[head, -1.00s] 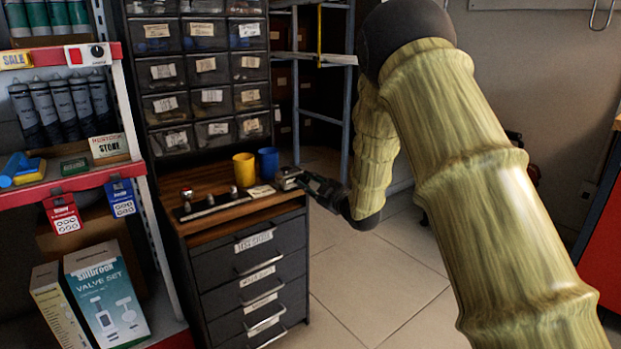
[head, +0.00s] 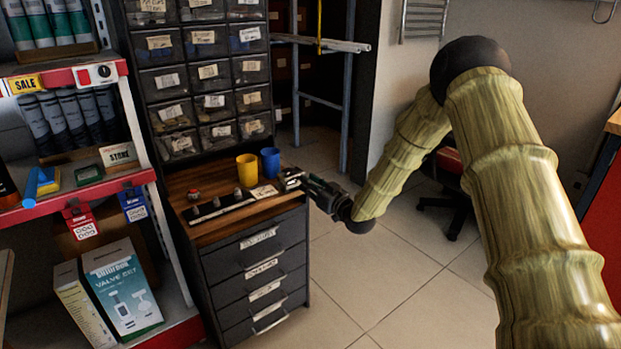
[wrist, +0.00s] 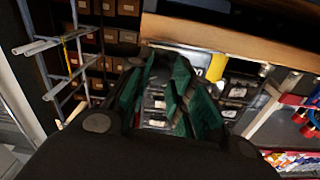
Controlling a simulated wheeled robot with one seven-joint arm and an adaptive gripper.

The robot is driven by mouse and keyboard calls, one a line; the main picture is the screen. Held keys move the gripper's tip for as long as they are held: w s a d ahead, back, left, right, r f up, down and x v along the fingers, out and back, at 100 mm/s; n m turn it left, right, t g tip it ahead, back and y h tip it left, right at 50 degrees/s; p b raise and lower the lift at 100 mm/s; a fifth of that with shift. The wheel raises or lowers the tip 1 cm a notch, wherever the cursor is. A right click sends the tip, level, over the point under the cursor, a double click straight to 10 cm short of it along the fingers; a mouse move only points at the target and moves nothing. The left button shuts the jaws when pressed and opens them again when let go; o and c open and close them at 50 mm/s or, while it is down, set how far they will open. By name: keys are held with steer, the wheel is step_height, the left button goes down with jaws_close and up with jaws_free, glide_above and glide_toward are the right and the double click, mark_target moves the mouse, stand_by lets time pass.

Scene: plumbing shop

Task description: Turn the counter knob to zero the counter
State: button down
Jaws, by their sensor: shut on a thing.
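A small white-and-red box with a round black knob (head: 104,72), likely the counter, is fixed to the red front edge of the left shelf. Its reading is too small to make out. My gripper (head: 287,178) is far to the right of it and lower, by the right edge of the drawer cabinet's wooden top, close to a blue cup (head: 270,161). In the wrist view my gripper (wrist: 165,75) shows dark fingers with green inner sides. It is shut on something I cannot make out. It is well apart from the knob.
A yellow cup (head: 247,170) and a dark strip with small metal parts (head: 222,211) stand on the drawer cabinet (head: 262,258). Boxed goods (head: 122,287) fill the lower left shelf. A dark stool (head: 452,195) stands behind my arm. The floor right of the cabinet is clear.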

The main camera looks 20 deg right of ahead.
steer(key=m+p, duration=0.2)
steer(key=m, duration=0.3)
steer(key=shift+s+f, duration=0.1)
steer(key=shift+m, duration=0.3)
stand_by(0.4)
steer(key=c, duration=1.2)
jaws_free()
steer(key=shift+c, duration=0.2)
steer(key=v, duration=1.2)
